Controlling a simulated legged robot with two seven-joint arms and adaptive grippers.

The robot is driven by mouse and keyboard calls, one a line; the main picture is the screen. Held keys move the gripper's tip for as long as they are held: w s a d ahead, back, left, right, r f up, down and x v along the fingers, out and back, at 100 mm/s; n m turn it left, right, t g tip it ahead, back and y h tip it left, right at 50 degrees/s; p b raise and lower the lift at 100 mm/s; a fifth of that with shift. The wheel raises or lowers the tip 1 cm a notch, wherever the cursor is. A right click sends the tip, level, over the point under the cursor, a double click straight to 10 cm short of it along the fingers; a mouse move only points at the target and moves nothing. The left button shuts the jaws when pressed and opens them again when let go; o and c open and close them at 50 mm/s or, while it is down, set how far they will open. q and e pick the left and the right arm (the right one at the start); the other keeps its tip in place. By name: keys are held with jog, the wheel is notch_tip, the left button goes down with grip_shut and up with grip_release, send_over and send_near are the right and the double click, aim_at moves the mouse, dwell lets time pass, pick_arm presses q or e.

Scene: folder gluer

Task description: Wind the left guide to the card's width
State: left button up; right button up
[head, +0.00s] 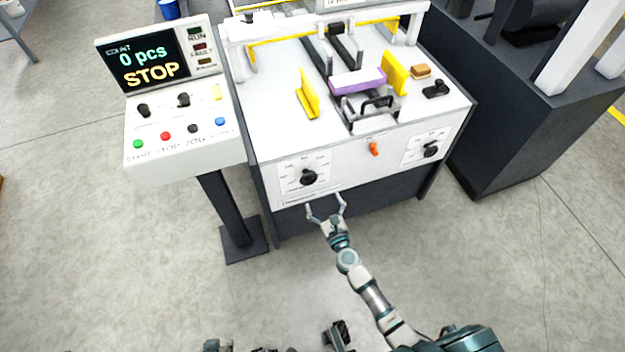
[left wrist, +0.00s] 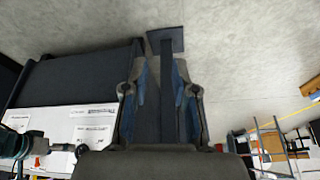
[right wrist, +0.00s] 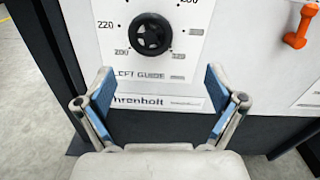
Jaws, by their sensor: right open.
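The left guide (head: 308,95) is a yellow upright plate on the white table top. A purple card stack (head: 357,81) lies to its right, with a gap between them. The left guide's black knob (head: 308,177) sits on a dial on the machine's front; in the right wrist view the knob (right wrist: 151,34) is above the fingers, over the words LEFT GUIDE. My right gripper (head: 325,203) is open and empty, below the knob and apart from it; its fingers (right wrist: 158,82) are spread. My left gripper (left wrist: 160,75) has its fingers apart, with nothing seen held.
The other yellow guide (head: 395,73) stands right of the cards. A second knob (head: 430,151) and an orange lever (head: 374,149) are on the front panel. A control panel (head: 180,100) reading 0 pcs STOP stands left on a post. The floor in front is clear.

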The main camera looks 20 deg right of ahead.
aim_at(308, 181)
jog(key=w+a, duration=0.1)
jog(key=w, duration=0.2)
jog(key=w+a, duration=0.1)
jog(key=w, duration=0.1)
jog(key=w+a+b, duration=0.1)
jog(key=w, duration=0.2)
jog(key=shift+w, duration=0.35)
jog(key=shift+w+d, duration=0.1)
jog(key=shift+w, duration=0.25)
jog(key=shift+w+d+r, duration=0.1)
jog(key=shift+w+d, duration=0.1)
jog(key=shift+d, duration=0.8)
jog(key=shift+a, duration=0.3)
jog(key=c, duration=0.7)
jog(key=shift+a, duration=0.25)
jog(key=c, duration=0.4)
pick_arm(q)
jog(key=w+t, duration=0.1)
jog(key=w, duration=0.1)
jog(key=w+t, duration=0.1)
jog(key=w, duration=0.1)
jog(key=shift+w+a+r+h, duration=0.1)
jog(key=shift+w+r+h, duration=0.05)
jog(key=shift+w+h, duration=0.2)
pick_arm(e)
jog(key=shift+a, duration=0.2)
jog(key=shift+c, duration=0.2)
